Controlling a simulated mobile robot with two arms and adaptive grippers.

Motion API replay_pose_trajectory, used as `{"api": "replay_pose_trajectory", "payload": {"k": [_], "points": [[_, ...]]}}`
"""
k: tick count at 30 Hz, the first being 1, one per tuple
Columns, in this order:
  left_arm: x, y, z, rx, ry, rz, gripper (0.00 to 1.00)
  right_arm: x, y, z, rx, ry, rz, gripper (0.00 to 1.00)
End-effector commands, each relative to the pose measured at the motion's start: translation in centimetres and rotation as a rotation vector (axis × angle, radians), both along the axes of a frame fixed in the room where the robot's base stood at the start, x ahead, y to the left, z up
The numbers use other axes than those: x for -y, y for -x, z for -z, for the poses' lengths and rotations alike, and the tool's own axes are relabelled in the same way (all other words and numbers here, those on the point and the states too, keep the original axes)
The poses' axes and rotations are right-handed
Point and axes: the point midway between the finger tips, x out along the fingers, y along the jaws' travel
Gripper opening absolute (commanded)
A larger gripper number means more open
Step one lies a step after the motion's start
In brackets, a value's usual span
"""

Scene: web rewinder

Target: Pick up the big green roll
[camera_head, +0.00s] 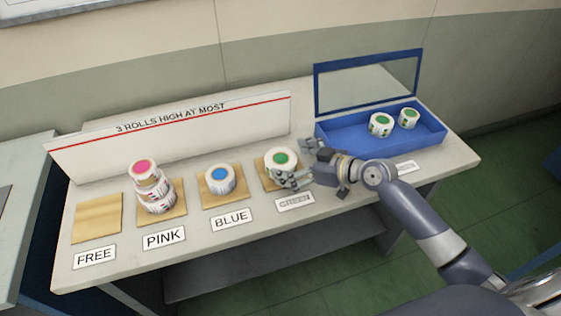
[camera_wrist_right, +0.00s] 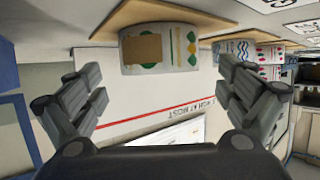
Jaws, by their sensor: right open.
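A white roll with a green top (camera_head: 282,160) stands upright on a wooden board; it looks bigger than the two green-topped rolls (camera_head: 381,124) (camera_head: 409,118) in the blue bin. In the right wrist view, which is upside down, the same roll (camera_wrist_right: 158,48) stands ahead, between the finger directions. My right gripper (camera_head: 300,164) is open and empty, close to the roll's right side, with one finger in front of its lower part in the head view. Whether it touches cannot be told. My left gripper is not in view.
A blue bin (camera_head: 436,131) with a raised blue-framed panel stands at the right. Left of the green roll are a blue-topped roll (camera_head: 220,178), a pink-topped stack (camera_head: 155,188) and an empty board (camera_head: 97,219). A low white sign (camera_head: 190,130) runs behind.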

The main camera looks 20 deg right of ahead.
Motion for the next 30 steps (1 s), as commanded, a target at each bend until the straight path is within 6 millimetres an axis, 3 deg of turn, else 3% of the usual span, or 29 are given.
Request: {"api": "replay_pose_trajectory", "payload": {"k": [6,16,24,30], "points": [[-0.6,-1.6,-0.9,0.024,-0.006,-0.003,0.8,-1.7,-2.1,1.1,0.001,-0.004,0.002,0.96],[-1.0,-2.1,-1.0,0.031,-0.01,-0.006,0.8,-2.1,-2.5,1.6,-0.001,-0.001,0.0,0.96],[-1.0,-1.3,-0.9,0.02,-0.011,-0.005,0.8,-2.0,-2.5,1.6,-0.001,0.0,0.001,0.42],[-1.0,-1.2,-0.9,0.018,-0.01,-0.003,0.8,-2.0,-2.5,1.5,0.001,0.0,0.001,0.42]]}}
